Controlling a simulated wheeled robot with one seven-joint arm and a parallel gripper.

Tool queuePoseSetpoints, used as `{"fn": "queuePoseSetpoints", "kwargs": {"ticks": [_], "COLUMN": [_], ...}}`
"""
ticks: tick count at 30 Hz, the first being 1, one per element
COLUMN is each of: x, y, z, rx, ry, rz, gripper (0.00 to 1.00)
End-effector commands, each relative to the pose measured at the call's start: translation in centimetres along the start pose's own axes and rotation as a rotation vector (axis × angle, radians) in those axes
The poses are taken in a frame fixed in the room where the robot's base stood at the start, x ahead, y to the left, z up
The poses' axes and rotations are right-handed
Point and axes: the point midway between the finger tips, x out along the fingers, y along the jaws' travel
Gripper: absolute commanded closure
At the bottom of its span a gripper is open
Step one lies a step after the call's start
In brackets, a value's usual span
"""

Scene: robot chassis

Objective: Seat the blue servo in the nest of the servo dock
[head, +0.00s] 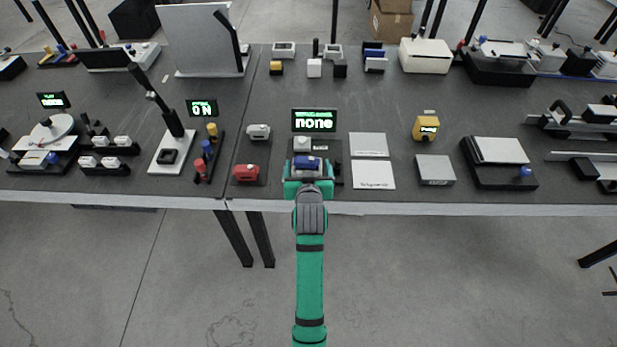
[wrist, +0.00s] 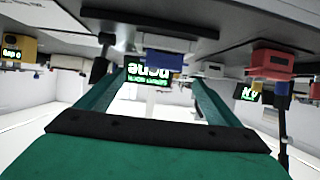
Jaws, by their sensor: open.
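The blue servo (head: 306,162) is at the front edge of the table, over a pale block just ahead of my gripper. It also shows as a blue block in the upside-down wrist view (wrist: 165,62). Behind it is the servo dock (head: 331,147), a dark base with a display (head: 314,120) reading "none". My gripper (head: 307,186) is open, its green fingers spread to either side of the servo. In the wrist view, a gap (wrist: 158,82) shows between the fingertips. The nest is largely hidden, and I cannot tell whether the servo touches it.
A red unit (head: 246,172) and a grey unit (head: 258,131) stand close on the left. White plates (head: 373,175) lie to the right, with a grey block (head: 435,170) and a yellow device (head: 426,128) beyond. The floor before the table is clear.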

Motion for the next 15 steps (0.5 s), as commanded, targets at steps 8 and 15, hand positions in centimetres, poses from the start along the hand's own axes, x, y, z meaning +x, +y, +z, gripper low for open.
{"fn": "queuePoseSetpoints", "kwargs": {"ticks": [8,15], "x": [-5.4,-7.4], "y": [-0.2,-1.0], "z": [0.0,0.1], "rx": [-0.001,-0.005], "ry": [0.001,0.0], "rz": [-0.002,-0.014], "gripper": [0.13,0.13]}}
